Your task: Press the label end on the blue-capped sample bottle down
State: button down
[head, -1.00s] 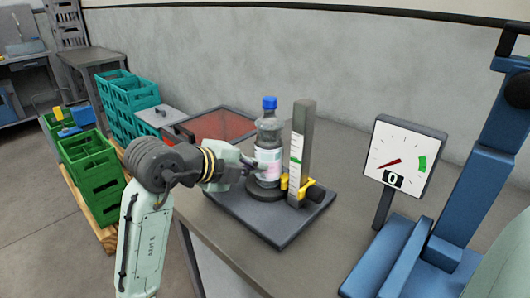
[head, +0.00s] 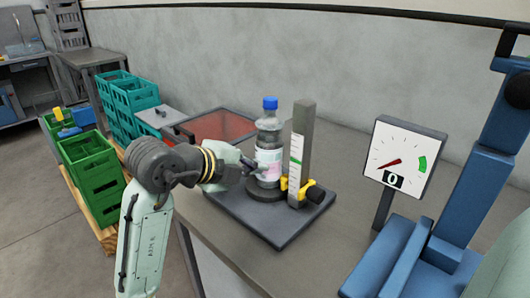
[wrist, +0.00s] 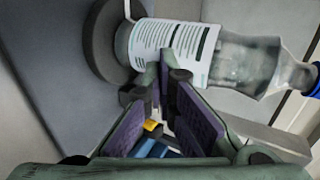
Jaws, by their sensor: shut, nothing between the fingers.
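The clear sample bottle (head: 269,124) with a blue cap (head: 270,103) stands upright on a round dark base (head: 264,192) on a grey plate. In the wrist view the bottle (wrist: 247,65) lies sideways across the top, with the label (wrist: 190,38) facing me. My gripper (head: 255,168) is at the left side of the bottle at label height. Its fingers (wrist: 165,78) are shut and empty, tips at the label's edge. I cannot tell whether they touch it. The label end is not clearly made out.
A grey post (head: 304,135) with a scale and yellow clamp (head: 294,187) stands close right of the bottle. A dial (head: 402,160) showing 0 and a blue machine (head: 465,190) are farther right. Green crates (head: 95,175) stand at left. The table between plate and dial is clear.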

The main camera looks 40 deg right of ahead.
jog(key=shift+s+d, duration=0.15)
jog(key=shift+s, duration=0.45)
dwell(0.6)
jog(key=shift+s+a+b, duration=0.2)
jog(key=shift+s+a, duration=0.05)
jog(key=shift+a, duration=1.25)
jog(key=shift+s+a+b, duration=0.2)
jog(key=shift+a, duration=1.3)
